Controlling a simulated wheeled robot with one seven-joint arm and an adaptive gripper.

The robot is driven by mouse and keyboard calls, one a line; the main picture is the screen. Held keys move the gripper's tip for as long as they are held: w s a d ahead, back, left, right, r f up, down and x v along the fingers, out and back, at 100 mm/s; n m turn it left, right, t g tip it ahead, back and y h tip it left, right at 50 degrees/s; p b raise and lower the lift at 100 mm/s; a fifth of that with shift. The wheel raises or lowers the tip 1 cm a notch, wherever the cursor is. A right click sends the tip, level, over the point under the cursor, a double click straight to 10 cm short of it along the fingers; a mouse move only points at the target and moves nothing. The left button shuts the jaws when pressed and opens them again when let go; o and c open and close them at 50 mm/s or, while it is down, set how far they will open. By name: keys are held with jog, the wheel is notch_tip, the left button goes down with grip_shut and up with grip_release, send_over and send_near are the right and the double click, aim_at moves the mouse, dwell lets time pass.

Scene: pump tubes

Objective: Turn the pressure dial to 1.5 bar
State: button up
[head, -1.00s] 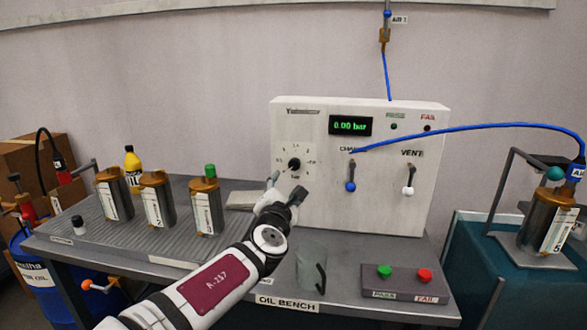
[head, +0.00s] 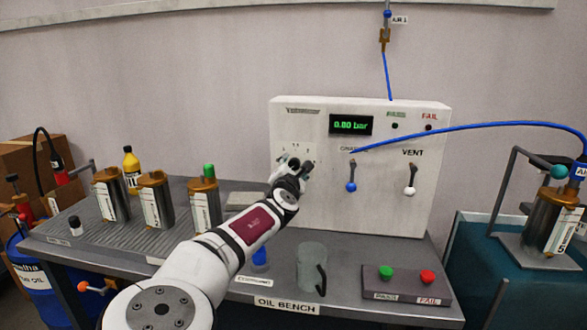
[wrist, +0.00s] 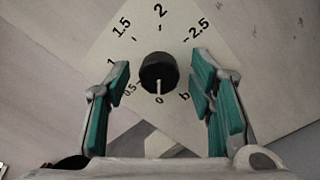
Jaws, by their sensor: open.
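The black pressure dial (wrist: 158,72) shows in the wrist view on a pale scale plate (wrist: 165,25) marked from 0 to 2.5. Its white pointer line is at the 0 mark. My gripper (wrist: 161,75) is open, with one teal-padded finger on each side of the dial and a visible gap to it on both sides. In the head view my gripper (head: 296,166) is at the left of the white panel (head: 385,205) and hides the dial. The green display (head: 351,125) appears to read 0.00 bar.
A blue-tipped lever (head: 351,187) and a white vent lever (head: 410,190) stand right of my gripper. A glass jug (head: 312,268) and a button box (head: 405,283) are on the bench front. Several metal cylinders stand at left. A blue hose (head: 470,128) crosses the panel.

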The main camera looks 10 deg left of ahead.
jog(key=c, duration=1.2)
jog(key=shift+o, duration=0.2)
